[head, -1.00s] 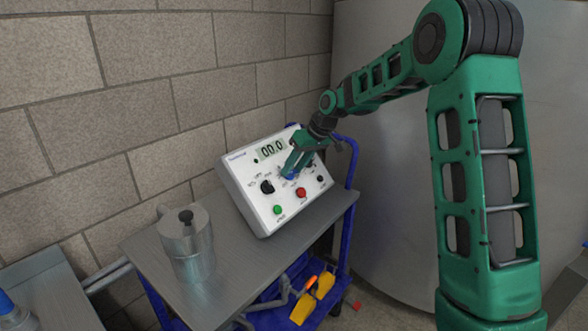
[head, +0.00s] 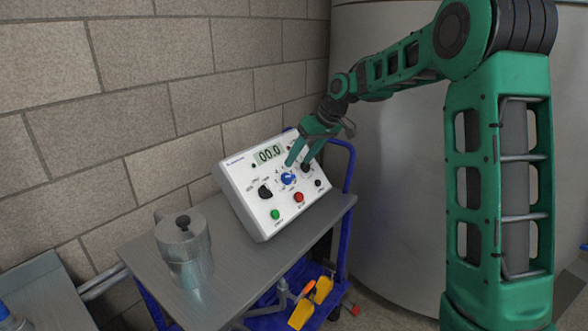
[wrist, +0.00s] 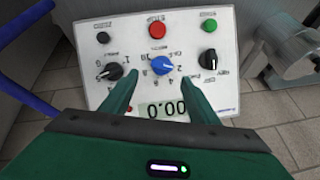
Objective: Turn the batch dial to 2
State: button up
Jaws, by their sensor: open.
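The blue batch dial (head: 288,179) sits mid-panel on a white, sloped control box (head: 236,187). It also shows in the wrist view (wrist: 163,65), upside down, with numbers around it; its white mark points right in that view, seemingly toward the 2. My gripper (head: 298,164) is open, its green fingers apart above the dial. In the wrist view the two fingers (wrist: 160,76) lie either side of the dial with clear gaps; they hold nothing. The display (head: 269,153) reads 00.0.
Black knobs (head: 265,191) flank the dial, one close by my fingers (wrist: 208,60). A metal canister (head: 184,250) stands on the grey cart top (head: 240,270).

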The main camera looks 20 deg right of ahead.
jog(key=v, duration=0.4)
jog(key=shift+d+r, duration=0.15)
